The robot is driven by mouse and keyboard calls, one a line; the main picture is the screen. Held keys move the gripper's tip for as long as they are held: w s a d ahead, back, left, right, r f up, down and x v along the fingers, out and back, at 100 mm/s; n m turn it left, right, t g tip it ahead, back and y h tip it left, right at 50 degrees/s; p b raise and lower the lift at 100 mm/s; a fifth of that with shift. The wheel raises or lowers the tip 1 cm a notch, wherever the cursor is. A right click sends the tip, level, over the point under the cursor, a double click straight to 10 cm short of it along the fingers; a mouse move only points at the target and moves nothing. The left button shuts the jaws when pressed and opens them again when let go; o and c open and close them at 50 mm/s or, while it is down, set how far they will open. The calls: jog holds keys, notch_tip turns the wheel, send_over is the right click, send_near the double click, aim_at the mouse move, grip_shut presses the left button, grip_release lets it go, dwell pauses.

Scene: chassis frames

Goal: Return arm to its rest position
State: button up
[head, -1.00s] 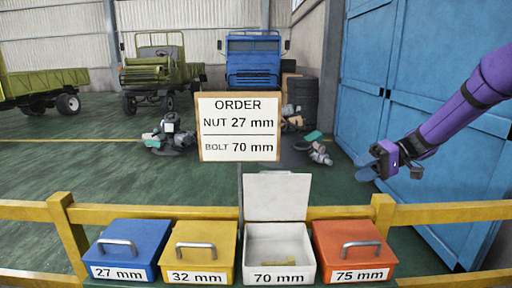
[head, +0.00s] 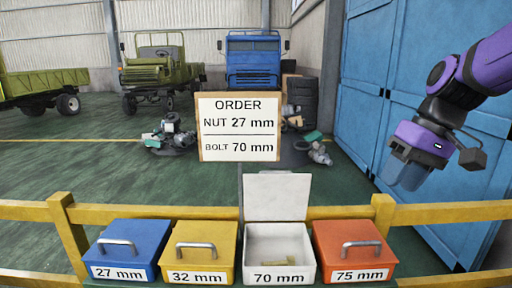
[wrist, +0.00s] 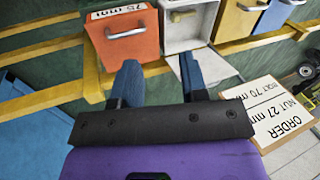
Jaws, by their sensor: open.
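My purple arm (head: 492,62) reaches in from the right edge of the head view. My gripper (head: 405,174) hangs in front of the blue doors, with its blue-grey fingers pointing down. It is to the right of and above the orange 75 mm box, touching nothing. In the wrist view the two fingers of my gripper (wrist: 160,82) stand apart with nothing between them.
Closed blue 27 mm (head: 122,252), yellow 32 mm (head: 200,250) and orange 75 mm (head: 350,252) boxes stand in a row. Yellow rails (head: 450,212) and an order sign (head: 240,127) stand behind.

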jog(key=s+d+r+m+t+h, duration=0.1)
jog(key=s+d+t+h, duration=0.1)
jog(key=s, duration=0.4)
jog(key=s+d+t+h, duration=0.2)
jog(key=s+t, duration=0.1)
jog(key=s, duration=0.3)
jog(key=shift+s+r+m, duration=0.2)
jog(key=shift+r+m, duration=0.15)
jog(key=shift+m, duration=0.05)
